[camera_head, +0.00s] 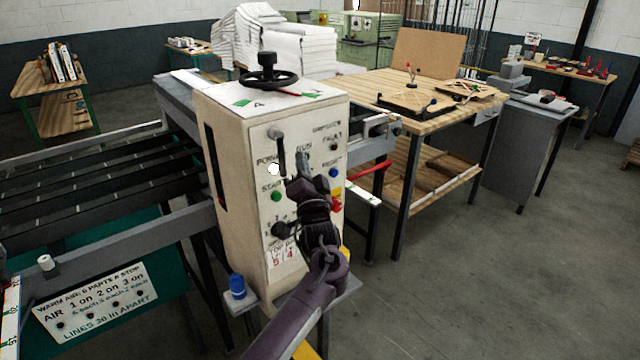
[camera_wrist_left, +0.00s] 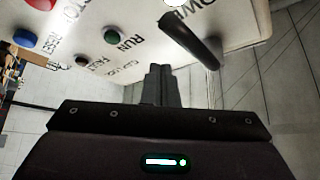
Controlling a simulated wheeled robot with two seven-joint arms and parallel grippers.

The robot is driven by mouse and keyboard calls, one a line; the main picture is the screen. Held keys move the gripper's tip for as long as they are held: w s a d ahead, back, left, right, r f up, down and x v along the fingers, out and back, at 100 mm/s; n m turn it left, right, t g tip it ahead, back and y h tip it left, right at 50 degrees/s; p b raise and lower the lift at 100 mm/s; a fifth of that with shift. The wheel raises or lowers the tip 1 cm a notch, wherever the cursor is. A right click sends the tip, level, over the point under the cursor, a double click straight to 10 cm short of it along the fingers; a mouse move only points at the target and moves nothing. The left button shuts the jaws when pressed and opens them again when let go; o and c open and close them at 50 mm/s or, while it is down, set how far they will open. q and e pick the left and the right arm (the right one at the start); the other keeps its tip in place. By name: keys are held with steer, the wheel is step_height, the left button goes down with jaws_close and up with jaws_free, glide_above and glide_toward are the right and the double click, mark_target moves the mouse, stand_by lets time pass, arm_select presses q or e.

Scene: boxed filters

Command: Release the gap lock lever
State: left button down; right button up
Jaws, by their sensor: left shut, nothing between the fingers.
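My left gripper (camera_head: 301,160) is shut and empty in front of the upright control panel (camera_head: 238,130) of a cream machine cabinet. Its closed fingertips also show in the left wrist view (camera_wrist_left: 160,72), close to the panel. A black lever (camera_head: 282,155) hangs down on the panel, just left of the fingertips; the left wrist view shows it turned over, to the right of the fingers (camera_wrist_left: 192,40), apart from them. A red-handled bar (camera_head: 370,178) sticks out beyond the cabinet's right side. I cannot read which lever is the gap lock. My right gripper is not in view.
Green (camera_head: 276,196), blue and red buttons and a dark knob (camera_head: 281,230) surround my gripper. A wooden workbench (camera_head: 440,112) stands behind right; floor at right is clear.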

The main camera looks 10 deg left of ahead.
arm_select(q)
steer(key=s+d+b, duration=0.3)
steer(key=s+d, duration=0.1)
steer(key=s, duration=0.4)
steer(key=shift+s+d, duration=0.15)
steer(key=shift+s, duration=0.25)
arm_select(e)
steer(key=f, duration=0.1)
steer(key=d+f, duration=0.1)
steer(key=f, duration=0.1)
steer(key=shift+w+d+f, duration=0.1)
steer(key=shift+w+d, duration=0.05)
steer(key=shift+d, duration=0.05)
